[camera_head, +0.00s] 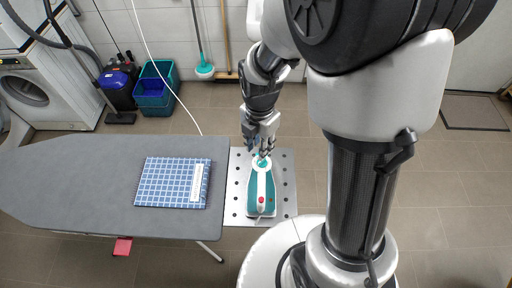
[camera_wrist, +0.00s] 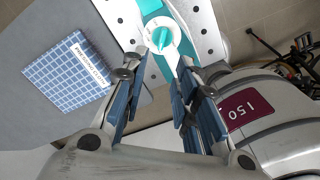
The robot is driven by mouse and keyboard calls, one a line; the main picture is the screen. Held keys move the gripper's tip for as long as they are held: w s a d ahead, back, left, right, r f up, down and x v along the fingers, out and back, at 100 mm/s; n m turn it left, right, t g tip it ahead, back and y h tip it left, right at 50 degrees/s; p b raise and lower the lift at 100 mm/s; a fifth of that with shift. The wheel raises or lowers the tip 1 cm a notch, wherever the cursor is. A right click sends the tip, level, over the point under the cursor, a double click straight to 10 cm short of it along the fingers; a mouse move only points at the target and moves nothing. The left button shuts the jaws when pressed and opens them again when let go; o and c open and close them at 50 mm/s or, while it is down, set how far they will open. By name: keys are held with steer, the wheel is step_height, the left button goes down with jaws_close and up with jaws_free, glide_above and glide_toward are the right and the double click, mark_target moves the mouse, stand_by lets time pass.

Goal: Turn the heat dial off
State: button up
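A teal and white iron (camera_head: 261,190) rests on the perforated metal plate (camera_head: 286,205) at the right end of the ironing board. Its heat dial is a white disc with a teal pointer knob; it shows in the wrist view (camera_wrist: 162,36) and partly below my gripper in the head view (camera_head: 261,163). My gripper (camera_head: 259,150) points down over the dial end of the iron. In the wrist view my gripper (camera_wrist: 165,62) is open, with its fingertips apart on either side of the dial's near edge. Nothing is between the fingers. I cannot tell if a fingertip touches the dial.
A blue checked pressing cloth (camera_head: 172,182) lies folded on the grey ironing board (camera_head: 100,160), left of the iron.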

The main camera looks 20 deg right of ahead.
mark_target(259, 163)
step_height(259, 163, down, 9)
steer(key=shift+r+b, duration=0.15)
steer(key=shift+b, duration=0.65)
steer(key=shift+c, duration=0.5)
jaws_close()
